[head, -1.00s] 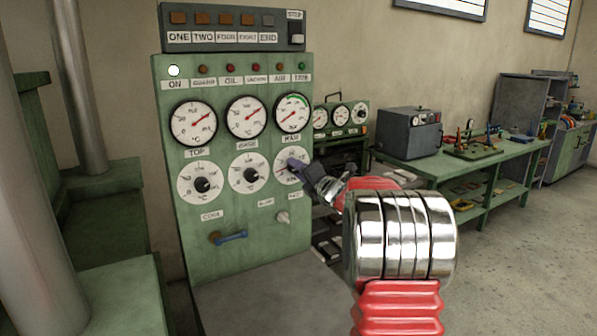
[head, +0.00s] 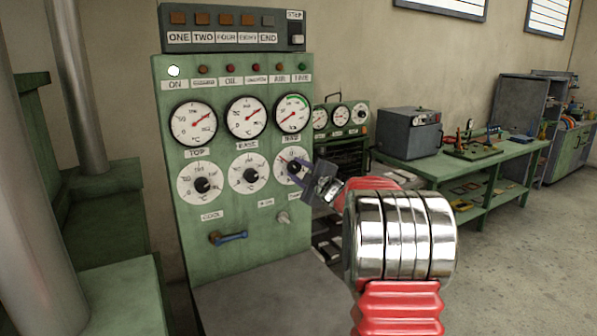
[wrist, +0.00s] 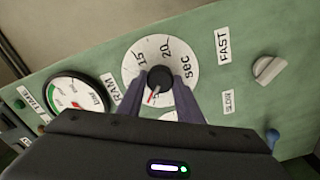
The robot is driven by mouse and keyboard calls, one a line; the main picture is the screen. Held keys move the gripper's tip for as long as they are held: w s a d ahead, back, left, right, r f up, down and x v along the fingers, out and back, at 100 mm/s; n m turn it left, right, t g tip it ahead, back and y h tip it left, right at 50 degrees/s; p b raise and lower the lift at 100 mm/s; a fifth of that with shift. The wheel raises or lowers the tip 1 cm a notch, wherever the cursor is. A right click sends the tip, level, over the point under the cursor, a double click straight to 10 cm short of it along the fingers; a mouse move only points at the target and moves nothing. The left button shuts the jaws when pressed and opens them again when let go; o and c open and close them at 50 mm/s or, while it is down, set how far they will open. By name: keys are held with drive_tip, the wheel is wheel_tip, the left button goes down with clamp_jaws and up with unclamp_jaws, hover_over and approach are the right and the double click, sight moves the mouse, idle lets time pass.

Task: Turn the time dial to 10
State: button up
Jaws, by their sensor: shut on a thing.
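The time dial (head: 284,161) is the white disc at the right end of the lower row on the green panel. In the wrist view its face (wrist: 185,53) shows 15, 20 and "sec", and it appears turned in the picture. My gripper (wrist: 160,82) is shut on its black knob (wrist: 159,75), one finger on each side. A thin red pointer (wrist: 152,97) runs from the knob down and slightly left between the fingers. The numbers near its tip are hidden by my gripper. In the head view my gripper (head: 300,171) reaches the dial from the right.
Two similar dials (head: 249,173) stand to the left, with gauges (head: 246,116) above. A FAST/SLOW switch (head: 284,218) sits below the time dial, and a blue-handled lever (head: 231,237) lower left. A grey ledge (head: 265,300) juts out below the panel.

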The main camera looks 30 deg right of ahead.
drive_tip(key=m, duration=0.4)
drive_tip(key=shift+d+f+m, duration=0.15)
drive_tip(key=shift+f+m, duration=0.2)
drive_tip(key=shift+m, duration=0.05)
drive_tip(key=m, duration=0.4)
drive_tip(key=shift+s+f+m, duration=0.1)
drive_tip(key=shift+m, duration=0.3)
drive_tip(key=o, duration=0.8)
drive_tip(key=shift+c, duration=0.2)
drive_tip(key=shift+o, duration=1.4)
drive_tip(key=shift+r, duration=0.3)
drive_tip(key=shift+r, duration=0.1)
drive_tip(key=s+a, duration=0.1)
drive_tip(key=s, duration=1.2)
drive_tip(key=shift+s, duration=0.35)
